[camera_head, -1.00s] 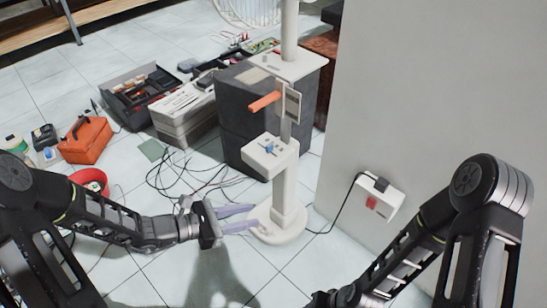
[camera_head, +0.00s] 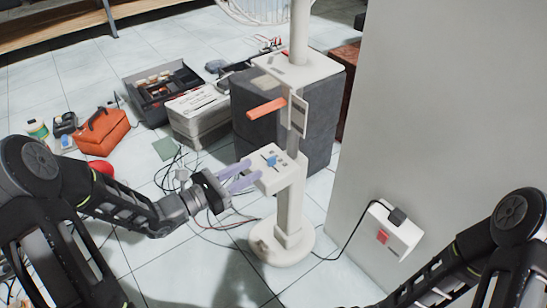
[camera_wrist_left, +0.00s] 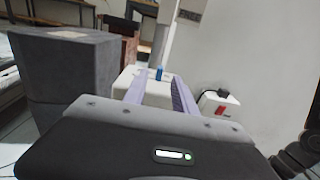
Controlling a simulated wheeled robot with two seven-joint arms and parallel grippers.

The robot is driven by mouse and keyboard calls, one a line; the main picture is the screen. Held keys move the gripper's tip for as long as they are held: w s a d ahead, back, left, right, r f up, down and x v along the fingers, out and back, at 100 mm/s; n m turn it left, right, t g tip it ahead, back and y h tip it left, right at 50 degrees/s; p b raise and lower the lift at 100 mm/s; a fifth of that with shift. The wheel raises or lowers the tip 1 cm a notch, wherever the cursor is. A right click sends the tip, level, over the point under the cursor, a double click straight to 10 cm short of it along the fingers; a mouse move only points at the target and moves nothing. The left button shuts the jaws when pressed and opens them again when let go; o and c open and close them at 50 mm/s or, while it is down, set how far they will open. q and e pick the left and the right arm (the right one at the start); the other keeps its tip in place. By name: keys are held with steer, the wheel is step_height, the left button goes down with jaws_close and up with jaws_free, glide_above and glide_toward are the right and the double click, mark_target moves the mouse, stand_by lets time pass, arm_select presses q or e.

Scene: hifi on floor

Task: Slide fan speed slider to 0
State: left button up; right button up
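The fan is a white stand (camera_head: 290,205) with a round base on the tiled floor. A white control box (camera_head: 285,177) sticks out from its column, with a small blue slider (camera_head: 271,160) on top. My left gripper (camera_head: 254,171) is open, its two lilac fingers at the left edge of the box, pointing toward the slider. In the left wrist view the blue slider (camera_wrist_left: 159,73) shows between and beyond the parted fingers. Whether a fingertip touches the box I cannot tell. My right arm shows at lower right; its gripper is out of frame.
An orange handle (camera_head: 266,108) juts left above the control box. A dark grey block (camera_head: 325,115) stands behind the fan. A white socket box (camera_head: 407,237) with a red switch is on the wall at right. Cables, an orange toolbox (camera_head: 102,132) and a black tray lie left.

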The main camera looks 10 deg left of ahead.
mark_target(268, 161)
arm_select(q)
steer(key=b+x, duration=0.2)
steer(key=x, duration=0.5)
steer(key=shift+f+b, duration=0.1)
steer(key=shift+b, duration=0.2)
steer(key=shift+w+d, duration=0.25)
steer(key=shift+w, duration=0.05)
steer(key=shift+c, duration=0.4)
jaws_close()
stand_by(0.5)
